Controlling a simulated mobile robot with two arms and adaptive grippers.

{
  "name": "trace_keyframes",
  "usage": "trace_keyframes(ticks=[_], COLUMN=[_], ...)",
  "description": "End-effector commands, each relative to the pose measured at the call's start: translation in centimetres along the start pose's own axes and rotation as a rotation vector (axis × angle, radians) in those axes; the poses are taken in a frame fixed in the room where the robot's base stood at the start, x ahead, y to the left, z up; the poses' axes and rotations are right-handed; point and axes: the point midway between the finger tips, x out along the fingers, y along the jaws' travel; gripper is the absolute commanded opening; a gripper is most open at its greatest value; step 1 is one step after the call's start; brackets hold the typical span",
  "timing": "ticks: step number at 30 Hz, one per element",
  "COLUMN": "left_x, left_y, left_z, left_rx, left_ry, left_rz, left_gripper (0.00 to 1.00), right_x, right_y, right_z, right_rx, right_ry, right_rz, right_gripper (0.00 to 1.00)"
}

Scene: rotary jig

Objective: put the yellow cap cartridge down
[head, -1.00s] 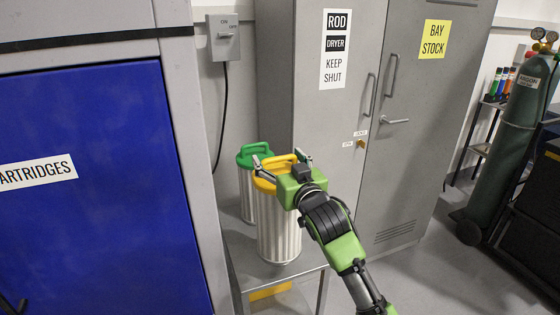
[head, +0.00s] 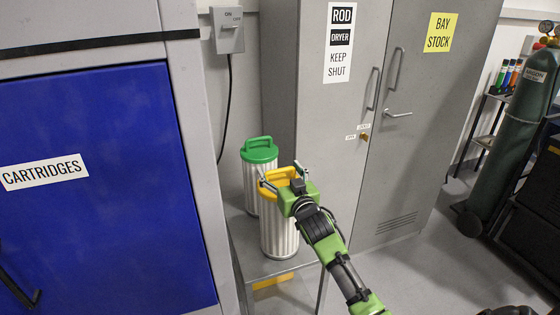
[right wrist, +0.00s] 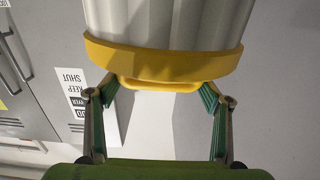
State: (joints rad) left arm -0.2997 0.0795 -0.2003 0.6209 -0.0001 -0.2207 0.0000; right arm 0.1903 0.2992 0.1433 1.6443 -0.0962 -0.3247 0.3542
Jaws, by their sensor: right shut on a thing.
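The yellow cap cartridge (head: 279,237) is a ribbed, pale metal canister with a yellow cap and handle, upright at the low grey table. I cannot tell whether its base touches the tabletop. My right gripper (head: 282,181) is shut on its yellow cap at the handle. In the right wrist view the yellow cap (right wrist: 165,62) lies between the two fingers of the right gripper (right wrist: 160,96), with the canister body beyond it. My left gripper is not in view.
A green-capped cartridge (head: 259,150) stands just behind and left on the grey table (head: 253,262). A blue-fronted cabinet (head: 100,220) marked CARTRIDGES is close at left. The grey rod dryer cabinet (head: 322,130) rises behind. A gas cylinder (head: 525,120) stands far right.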

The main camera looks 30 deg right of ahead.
Motion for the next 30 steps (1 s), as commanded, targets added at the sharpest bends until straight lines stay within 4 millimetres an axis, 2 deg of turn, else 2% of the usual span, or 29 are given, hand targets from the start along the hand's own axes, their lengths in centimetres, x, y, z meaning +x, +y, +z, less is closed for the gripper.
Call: trace_keyframes(ticks=[1,12,13,15,26,30], left_x=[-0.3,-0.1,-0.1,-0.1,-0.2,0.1], left_y=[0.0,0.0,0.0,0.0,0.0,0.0], left_z=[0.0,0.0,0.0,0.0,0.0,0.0], left_rx=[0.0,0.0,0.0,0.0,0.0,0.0], left_ry=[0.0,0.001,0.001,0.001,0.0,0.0], left_rz=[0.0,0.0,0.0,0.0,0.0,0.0], left_gripper=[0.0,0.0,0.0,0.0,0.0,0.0], right_x=[0.1,0.0,0.0,0.0,0.0,-0.8], right_y=[0.0,0.0,0.0,0.0,0.0,0.0], right_z=[-0.6,-0.1,0.6,0.5,0.3,0.5], right_rx=[0.001,0.0,0.0,0.0,-0.001,-0.001], right_ry=[0.015,0.017,0.003,0.003,0.003,0.002], right_rz=[-0.001,-0.002,0.0,0.0,0.0,0.0], right_gripper=[0.16,0.16,0.75,0.89,0.89,0.89])
